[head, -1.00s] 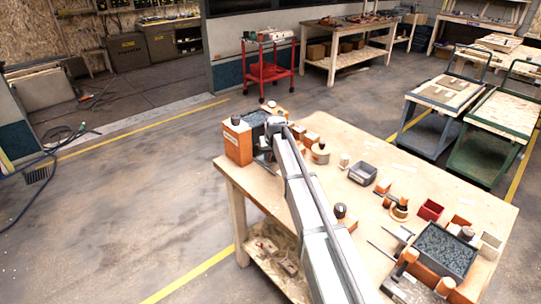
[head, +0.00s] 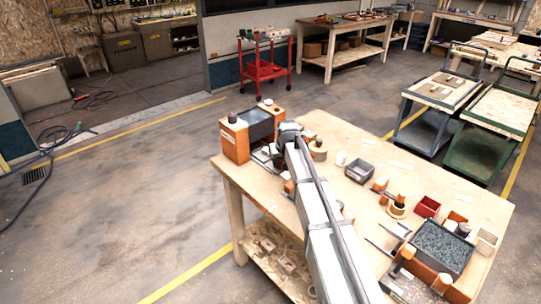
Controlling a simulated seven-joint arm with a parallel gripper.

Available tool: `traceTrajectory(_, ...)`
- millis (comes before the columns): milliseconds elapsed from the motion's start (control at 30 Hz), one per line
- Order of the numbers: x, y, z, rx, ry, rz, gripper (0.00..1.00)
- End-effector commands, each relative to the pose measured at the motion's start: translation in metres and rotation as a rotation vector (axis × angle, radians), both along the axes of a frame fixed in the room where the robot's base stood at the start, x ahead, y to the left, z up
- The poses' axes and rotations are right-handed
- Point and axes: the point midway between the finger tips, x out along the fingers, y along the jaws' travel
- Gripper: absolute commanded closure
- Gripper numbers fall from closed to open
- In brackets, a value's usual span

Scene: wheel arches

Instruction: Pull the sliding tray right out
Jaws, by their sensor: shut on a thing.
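At the table's far left corner stands a unit with orange blocks (head: 235,140) and a dark grey box between them. A pale grey, low part, which looks like the sliding tray (head: 259,155), shows at its near side, beside the front orange block. My gripper (head: 272,153) is at this part and is shut on it. The fingertips are small and partly hidden by my wrist and arm, so the exact grip point is unclear. How far the tray is out of the unit cannot be told.
A second unit with a dark grey box (head: 442,248), orange blocks and rods stands at the table's right. Between are a grey bin (head: 361,172), a red bin (head: 427,207) and several small orange and white pieces. My arm crosses the table's middle.

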Motion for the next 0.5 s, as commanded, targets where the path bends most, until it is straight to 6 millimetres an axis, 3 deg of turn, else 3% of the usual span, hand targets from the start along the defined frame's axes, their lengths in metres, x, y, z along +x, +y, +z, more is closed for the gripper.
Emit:
traceTrajectory(33,-0.018,-0.014,0.000,-0.002,-0.001,-0.002,1.00)
traceTrajectory(200,-0.042,-0.039,0.000,-0.002,0.000,-0.001,1.00)
traceTrajectory(500,-0.044,-0.044,-0.001,-0.004,0.003,0.000,1.00)
